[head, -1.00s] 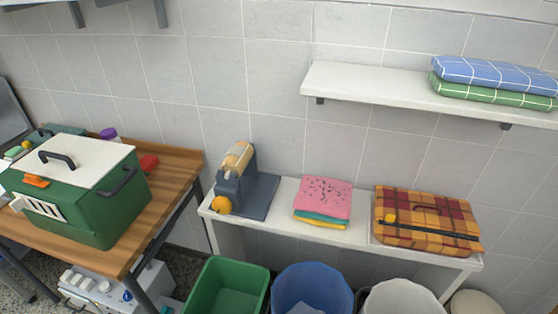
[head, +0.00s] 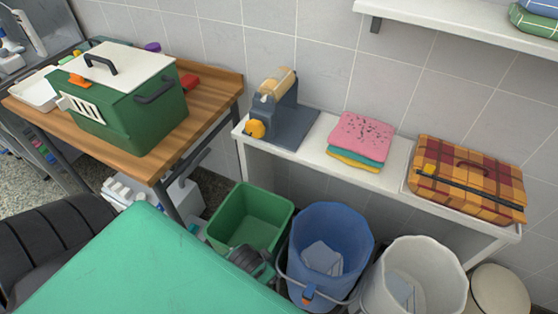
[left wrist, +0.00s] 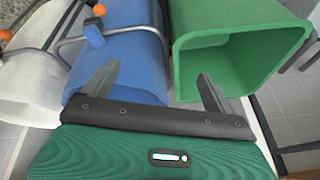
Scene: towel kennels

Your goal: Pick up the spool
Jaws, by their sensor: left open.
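The only spool-like thing I can make out is a tan roll (head: 275,83) on a dark grey stand (head: 262,104) with an orange knob, at the left end of the white bench. I cannot be sure that it is the spool. In the left wrist view my left gripper (left wrist: 155,84) is open, its two fingers apart with nothing between them, over the blue and green bins. It is well away from the tan roll, which the wrist view does not show. My right gripper is not in view.
A green bin (head: 221,222), blue bucket (head: 345,222) and white bin (head: 440,270) stand before the bench (head: 385,181). Folded towels (head: 358,139) and a plaid case (head: 468,178) lie on it. A green carrier (head: 130,112) stands on the wooden table (head: 222,88) at left.

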